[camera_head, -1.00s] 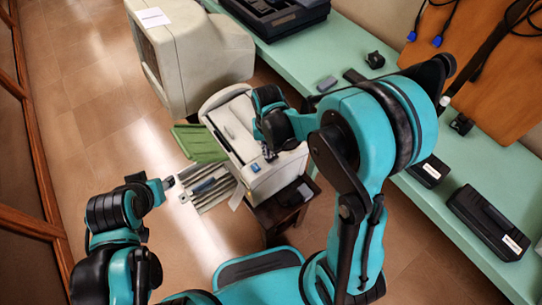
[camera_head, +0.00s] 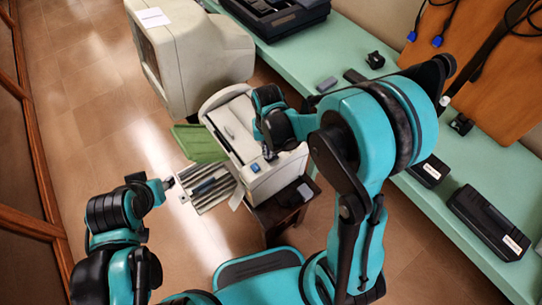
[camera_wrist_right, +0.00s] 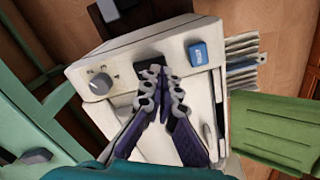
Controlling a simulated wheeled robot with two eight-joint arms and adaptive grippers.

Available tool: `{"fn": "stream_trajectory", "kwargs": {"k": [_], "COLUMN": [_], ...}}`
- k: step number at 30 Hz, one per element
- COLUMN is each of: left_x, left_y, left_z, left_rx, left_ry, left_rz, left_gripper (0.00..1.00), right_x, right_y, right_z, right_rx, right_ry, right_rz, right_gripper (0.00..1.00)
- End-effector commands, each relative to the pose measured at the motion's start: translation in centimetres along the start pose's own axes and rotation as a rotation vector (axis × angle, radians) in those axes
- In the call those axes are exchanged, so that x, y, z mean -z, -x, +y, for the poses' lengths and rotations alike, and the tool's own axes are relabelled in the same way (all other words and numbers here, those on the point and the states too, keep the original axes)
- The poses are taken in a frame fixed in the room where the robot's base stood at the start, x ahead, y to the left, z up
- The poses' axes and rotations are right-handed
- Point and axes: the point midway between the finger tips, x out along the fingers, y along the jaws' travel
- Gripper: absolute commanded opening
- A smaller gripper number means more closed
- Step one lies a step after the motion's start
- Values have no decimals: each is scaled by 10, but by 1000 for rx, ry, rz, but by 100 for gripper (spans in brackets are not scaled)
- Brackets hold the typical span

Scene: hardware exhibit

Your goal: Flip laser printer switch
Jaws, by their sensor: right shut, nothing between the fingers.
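The laser printer (camera_head: 233,130) is a pale box on a small dark stand in the middle of the head view. In the right wrist view its panel (camera_wrist_right: 172,47) carries a grey knob (camera_wrist_right: 100,84), a dark switch (camera_wrist_right: 149,68) and a blue button (camera_wrist_right: 197,53). My right gripper (camera_wrist_right: 158,76) is shut and empty, its fingertips at the dark switch and partly covering it; contact is hard to tell. In the head view the right gripper (camera_head: 269,153) is over the printer's front edge. My left gripper (camera_head: 168,184) is left of the printer, its jaws too small to read.
A green tray (camera_head: 197,143) and a striped paper tray (camera_head: 211,196) jut from the printer's left side. A large beige monitor (camera_head: 205,60) stands behind. A long green bench (camera_head: 340,60) with dark devices runs along the right. Floor on the left is clear.

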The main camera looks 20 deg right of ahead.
Motion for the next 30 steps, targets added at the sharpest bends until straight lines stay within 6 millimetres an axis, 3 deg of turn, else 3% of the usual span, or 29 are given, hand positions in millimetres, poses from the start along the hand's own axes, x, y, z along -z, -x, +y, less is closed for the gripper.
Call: {"fn": "stream_trajectory", "kwargs": {"k": [30], "left_x": [-8], "left_y": [-11], "left_z": [0], "left_rx": [0], "left_ry": [0], "left_rz": [0], "left_gripper": [40], "right_x": [0], "right_y": [-16], "right_z": [0], "right_rx": [0], "right_ry": [0], "right_rz": [0], "right_gripper": [0]}}
